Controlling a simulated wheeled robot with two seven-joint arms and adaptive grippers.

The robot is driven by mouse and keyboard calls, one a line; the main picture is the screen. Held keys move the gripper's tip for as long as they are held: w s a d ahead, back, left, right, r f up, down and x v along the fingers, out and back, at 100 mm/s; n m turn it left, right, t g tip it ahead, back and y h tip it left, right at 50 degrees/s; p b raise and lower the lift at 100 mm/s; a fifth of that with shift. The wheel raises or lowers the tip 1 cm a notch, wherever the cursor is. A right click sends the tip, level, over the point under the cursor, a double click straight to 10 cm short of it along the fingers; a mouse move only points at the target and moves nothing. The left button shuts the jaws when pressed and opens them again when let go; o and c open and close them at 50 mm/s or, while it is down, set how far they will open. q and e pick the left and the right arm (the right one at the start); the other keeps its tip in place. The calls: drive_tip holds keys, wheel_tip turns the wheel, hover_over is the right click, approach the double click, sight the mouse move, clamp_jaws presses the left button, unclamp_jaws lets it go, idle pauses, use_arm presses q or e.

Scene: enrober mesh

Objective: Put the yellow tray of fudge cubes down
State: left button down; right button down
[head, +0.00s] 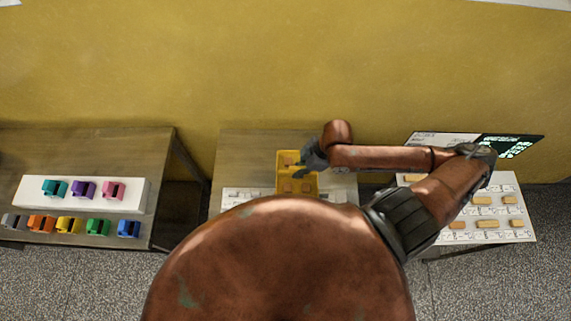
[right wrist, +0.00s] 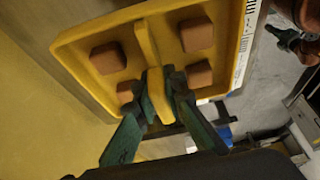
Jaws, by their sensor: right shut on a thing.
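The yellow tray (head: 282,184) is over the middle table in the head view, and its rim shows large in the right wrist view (right wrist: 232,55). Brown fudge cubes (right wrist: 196,34) sit inside it, on both sides of a raised yellow central handle. My right gripper (head: 306,163) has its green fingers (right wrist: 160,97) closed on this handle. I cannot tell whether the tray rests on the table or hangs just above it. My copper body hides part of the middle table. My left gripper cannot be made out in either view.
The middle table (head: 240,150) has bare wood behind the tray and white printed sheets (head: 238,197) in front. The left table (head: 100,150) holds coloured blocks, some on a white riser (head: 135,197). The right table has pale bars (head: 487,223) and a dark screen (head: 510,146). A yellow wall (head: 270,60) stands behind.

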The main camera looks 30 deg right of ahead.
sight(291, 158)
drive_tip(key=w+f+b, duration=0.1)
drive_tip(key=b, duration=0.1)
drive_tip(key=w+b, duration=0.2)
drive_tip(key=b, duration=0.1)
drive_tip(key=w+f+b, duration=0.1)
drive_tip(key=w+b, duration=0.1)
drive_tip(key=shift+d+f+b, duration=0.3)
drive_tip(key=shift+d+b, duration=0.05)
drive_tip(key=shift+d, duration=0.05)
drive_tip(key=shift+w+p, duration=0.45)
drive_tip(key=shift+w, duration=0.45)
drive_tip(key=w+f, duration=0.2)
drive_tip(key=f, duration=0.1)
drive_tip(key=w+f, duration=0.2)
drive_tip(key=shift+w+d, duration=0.1)
drive_tip(key=shift+d, duration=0.3)
drive_tip(key=shift+w+f, duration=0.5)
drive_tip(key=shift+f, duration=0.2)
drive_tip(key=shift+d+f, duration=0.1)
drive_tip(key=shift+f, duration=1.35)
drive_tip(key=c, duration=2)
unclamp_jaws()
drive_tip(key=shift+s+f, duration=0.1)
drive_tip(key=shift+f, duration=0.05)
